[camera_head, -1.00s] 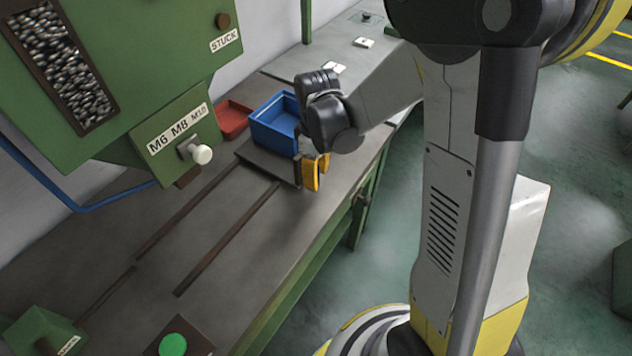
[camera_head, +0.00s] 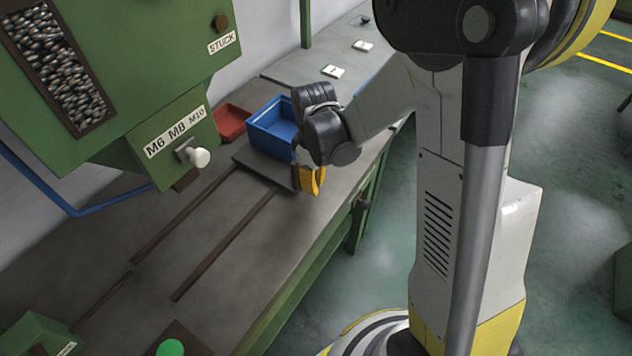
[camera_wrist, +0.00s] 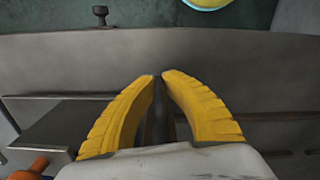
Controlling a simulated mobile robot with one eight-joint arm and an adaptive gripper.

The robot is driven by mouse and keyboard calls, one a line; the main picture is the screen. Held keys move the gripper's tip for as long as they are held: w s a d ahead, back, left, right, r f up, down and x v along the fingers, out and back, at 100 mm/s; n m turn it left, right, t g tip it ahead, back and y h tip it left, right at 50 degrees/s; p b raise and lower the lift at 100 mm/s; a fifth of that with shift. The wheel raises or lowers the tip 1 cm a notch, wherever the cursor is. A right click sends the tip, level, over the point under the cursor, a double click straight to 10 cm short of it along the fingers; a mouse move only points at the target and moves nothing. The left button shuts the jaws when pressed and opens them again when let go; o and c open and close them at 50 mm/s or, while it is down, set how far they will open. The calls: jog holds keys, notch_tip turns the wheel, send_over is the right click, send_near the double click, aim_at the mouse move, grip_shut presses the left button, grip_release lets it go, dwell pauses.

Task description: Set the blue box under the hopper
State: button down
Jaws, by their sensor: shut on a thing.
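The blue box (camera_head: 269,140) is open-topped and stands upright on a dark sliding plate (camera_head: 262,170), at the far end of two rails on the bench. The green hopper (camera_head: 150,70), with a window full of bolts, hangs nearer and to the left; the box is not below it. My gripper (camera_head: 312,182) is at the plate's right edge, beside the box. In the wrist view its yellow fingers (camera_wrist: 158,77) close around a dark upright post (camera_wrist: 158,122), with the plate (camera_wrist: 85,128) at left. The hand hides part of the box and the post's base.
The rails (camera_head: 222,245) run clear toward the front, under the hopper side. A white knob (camera_head: 200,158) sticks out below the hopper label. A green button (camera_head: 171,348) stands at the near end.

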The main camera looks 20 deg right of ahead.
jog(key=s+a, duration=0.6)
jog(key=a, duration=0.3)
jog(key=s+a+b, duration=0.1)
jog(key=s+a, duration=0.6)
jog(key=a, duration=0.2)
jog(key=s+a, duration=0.7)
jog(key=a, duration=0.3)
jog(key=shift+s+b, duration=0.15)
jog(key=shift+b, duration=0.2)
jog(key=c, duration=1.4)
grip_release()
jog(key=shift+s+a, duration=0.15)
jog(key=shift+a, duration=0.05)
jog(key=shift+d, duration=0.1)
notch_tip(320, 180, up, 12)
jog(key=shift+r, duration=0.1)
jog(key=w+d+r+m+t, duration=0.1)
jog(key=w+d+m+t, duration=0.1)
jog(key=d, duration=0.7)
jog(key=w+d+r+m+t, duration=0.2)
jog(key=w+d+m, duration=0.1)
jog(key=d, duration=0.7)
jog(key=w+d+r+m+t, duration=0.1)
jog(key=w+d+m+t, duration=0.2)
jog(key=d, duration=0.6)
jog(key=shift+w+d+r+m, duration=0.15)
jog(key=shift+d+m, duration=0.2)
jog(key=shift+m, duration=0.35)
